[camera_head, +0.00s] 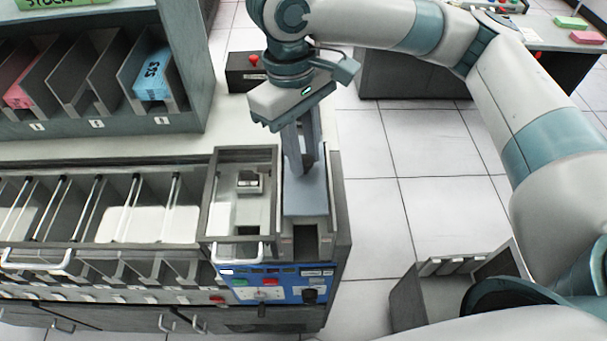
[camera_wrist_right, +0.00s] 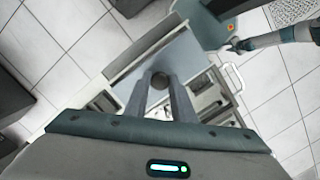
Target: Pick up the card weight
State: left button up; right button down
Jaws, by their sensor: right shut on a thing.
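The card weight (camera_head: 307,193) is a flat grey-blue plate in the narrow hopper at the right end of the card machine. My right gripper (camera_head: 304,168) comes down from above and is shut on its knob. In the right wrist view, the knob (camera_wrist_right: 159,80) sits between my two fingers (camera_wrist_right: 160,84), with the plate (camera_wrist_right: 187,56) around it. I cannot tell whether the plate is lifted off what lies below it. My left gripper is not in the head view; a small arm end (camera_wrist_right: 237,46) in the wrist view may be it.
Card pockets (camera_head: 135,222) with rods run left of the hopper. A blue control panel (camera_head: 275,284) is below it. A rack with pink and blue card decks (camera_head: 151,76) stands at the back left. A grey bin (camera_head: 440,285) is at the lower right. White floor tiles lie open between.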

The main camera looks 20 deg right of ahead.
jog(key=shift+r+b, duration=0.35)
jog(key=shift+r, duration=2.4)
